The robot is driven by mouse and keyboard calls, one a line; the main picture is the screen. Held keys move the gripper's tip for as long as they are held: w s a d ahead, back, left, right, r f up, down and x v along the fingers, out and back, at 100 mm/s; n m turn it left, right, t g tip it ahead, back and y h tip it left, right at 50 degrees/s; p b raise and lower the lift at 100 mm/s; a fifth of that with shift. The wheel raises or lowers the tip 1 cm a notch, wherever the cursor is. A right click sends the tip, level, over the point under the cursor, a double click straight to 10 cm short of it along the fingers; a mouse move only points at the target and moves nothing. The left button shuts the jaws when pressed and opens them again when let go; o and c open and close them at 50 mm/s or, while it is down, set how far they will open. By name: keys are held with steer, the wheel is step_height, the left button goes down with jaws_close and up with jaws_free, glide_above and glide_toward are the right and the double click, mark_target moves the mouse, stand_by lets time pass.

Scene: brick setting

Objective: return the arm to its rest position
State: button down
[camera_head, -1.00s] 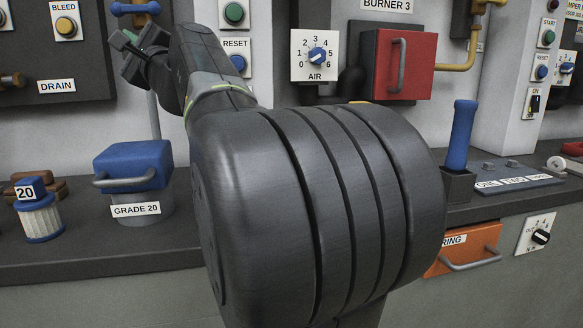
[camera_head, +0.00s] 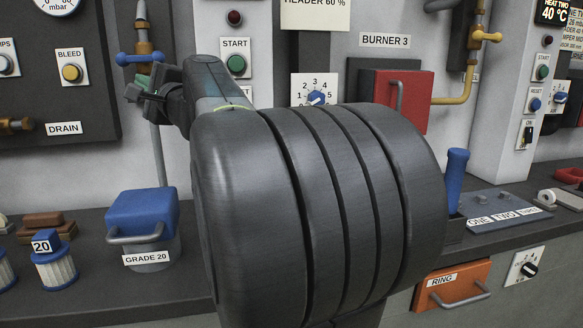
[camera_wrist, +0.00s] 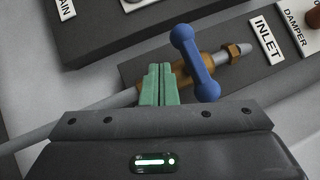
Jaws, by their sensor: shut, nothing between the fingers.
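My arm (camera_head: 320,215) fills the middle of the head view and reaches back towards the wall. My gripper (camera_head: 140,90) is at its far end, in front of the wall at upper left. In the wrist view the green fingers of my gripper (camera_wrist: 158,84) are together with nothing between them. They appear in front of a brass valve with a blue handle (camera_wrist: 196,62). I cannot tell for certain whether they touch it. The blue handle (camera_head: 139,58) also shows in the head view, just above my gripper.
A grey canister with a blue lid (camera_head: 142,212), marked GRADE 20, stands on the counter (camera_head: 100,313) below my gripper. Left of it are blue-and-white filters (camera_head: 55,270). A red box (camera_head: 408,105) juts from the wall at right. An orange drawer (camera_head: 450,288) is at lower right.

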steer(key=s+d+r+n+g+h+p, duration=0.1)
steer(key=d+p, duration=0.4)
steer(key=p, duration=0.7)
steer(key=s+d+r+n+g+h+p, duration=0.2)
steer(key=d+r+n+g+h+p, duration=0.1)
steer(key=p, duration=1)
steer(key=shift+s+d+r+n+g, duration=0.3)
steer(key=shift+d+r+n, duration=0.6)
steer(key=shift+d+n, duration=0.45)
steer(key=shift+a, duration=0.1)
steer(key=b+x, duration=0.2)
steer(key=x, duration=0.4)
steer(key=shift+w+a+f+m+y, duration=0.15)
steer(key=shift+a+f+m+y, duration=0.15)
steer(key=shift+f, duration=0.2)
